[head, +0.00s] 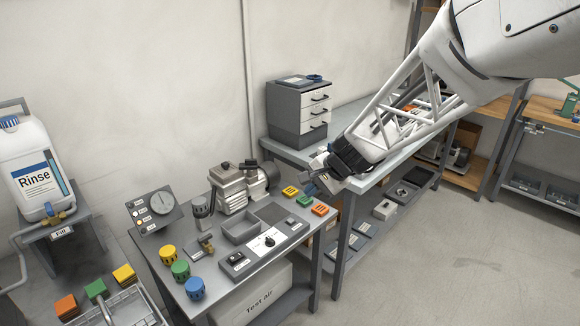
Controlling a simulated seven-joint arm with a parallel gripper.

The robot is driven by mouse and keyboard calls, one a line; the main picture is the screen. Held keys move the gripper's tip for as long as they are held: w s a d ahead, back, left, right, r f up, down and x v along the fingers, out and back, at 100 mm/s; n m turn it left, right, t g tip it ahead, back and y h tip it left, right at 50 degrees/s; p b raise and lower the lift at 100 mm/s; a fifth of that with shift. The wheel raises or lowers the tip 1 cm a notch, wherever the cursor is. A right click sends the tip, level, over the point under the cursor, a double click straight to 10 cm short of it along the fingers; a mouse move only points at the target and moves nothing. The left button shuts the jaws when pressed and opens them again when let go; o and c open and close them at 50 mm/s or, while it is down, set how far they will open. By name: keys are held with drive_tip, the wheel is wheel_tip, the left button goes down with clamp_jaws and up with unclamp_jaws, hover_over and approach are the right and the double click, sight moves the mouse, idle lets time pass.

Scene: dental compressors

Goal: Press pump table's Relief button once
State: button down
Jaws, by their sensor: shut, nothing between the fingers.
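The pump table (213,312) stands in the lower middle of the head view. A small dark box (237,260) with a button-like top sits near its front edge. A white panel with a black knob (269,241) is beside it. The labels are too small to read, so I cannot tell which control is Relief. My gripper (312,188) is shut and empty. In the picture it appears above and right of these controls, near the orange and green blocks. Its height above the table is hard to judge.
A pump (230,185), a gauge panel (157,209) and an empty grey tray (240,229) stand on the table. Yellow (168,255), green (180,270) and blue (194,287) knobs line its left side. A drawer unit (300,108) stands on the bench behind.

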drive_tip(key=w+a+f+m+t+y, duration=0.1)
drive_tip(key=w+a+f+m, duration=0.25)
drive_tip(key=w+f, duration=0.55)
drive_tip(key=m+t, duration=0.1)
drive_tip(key=m, duration=0.3)
hover_over(290, 221)
wheel_tip(290, 221, down, 7)
drive_tip(key=shift+y, duration=0.3)
drive_tip(key=shift+f, duration=0.15)
drive_tip(key=shift+f, duration=4.3)
drive_tip(key=shift+f, duration=0.85)
drive_tip(key=shift+r, duration=0.85)
